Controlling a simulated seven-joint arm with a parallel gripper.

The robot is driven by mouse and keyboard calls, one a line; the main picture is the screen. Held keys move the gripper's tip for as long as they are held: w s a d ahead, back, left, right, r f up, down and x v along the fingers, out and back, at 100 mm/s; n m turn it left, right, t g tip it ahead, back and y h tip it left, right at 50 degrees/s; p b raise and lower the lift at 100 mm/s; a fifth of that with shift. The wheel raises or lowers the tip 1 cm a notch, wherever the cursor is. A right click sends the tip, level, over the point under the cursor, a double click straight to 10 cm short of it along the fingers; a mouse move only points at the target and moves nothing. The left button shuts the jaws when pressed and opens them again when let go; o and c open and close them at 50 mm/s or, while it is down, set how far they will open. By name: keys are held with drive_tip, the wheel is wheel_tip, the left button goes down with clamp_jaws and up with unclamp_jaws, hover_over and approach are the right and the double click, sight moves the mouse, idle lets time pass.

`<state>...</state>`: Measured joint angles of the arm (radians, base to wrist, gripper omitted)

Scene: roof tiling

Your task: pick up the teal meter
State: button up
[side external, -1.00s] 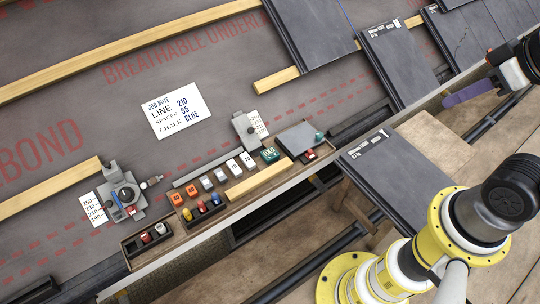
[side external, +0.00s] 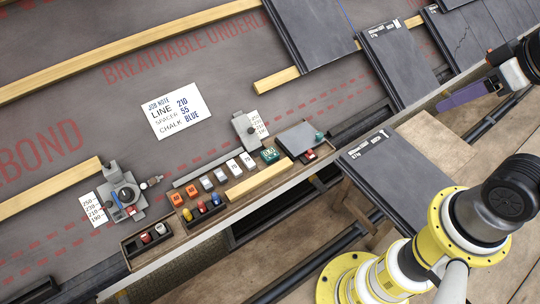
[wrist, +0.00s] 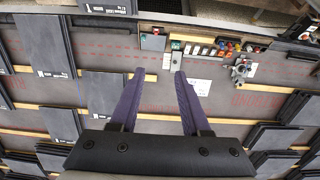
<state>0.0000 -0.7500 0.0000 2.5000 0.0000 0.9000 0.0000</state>
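The teal meter (side external: 270,154) is a small dark green-teal box with a pale display. It sits on the narrow wooden ledge, at the right end of a row of small blocks. It also shows small in the wrist view (wrist: 176,45), beyond the fingertips. My gripper (wrist: 160,73) has two purple fingers spread wide apart with nothing between them. In the side view my gripper (side external: 462,97) is at the right, above the slates and well away from the meter.
Orange, white and grey blocks (side external: 206,183) stand left of the meter. A wooden strip (side external: 257,182) lies in front, and a tray with a red item (side external: 309,154) is to the right. A grey gauge (side external: 245,130) is behind. Slates (side external: 395,62) lie between my gripper and the ledge.

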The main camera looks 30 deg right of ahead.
drive_tip(key=o, duration=0.4)
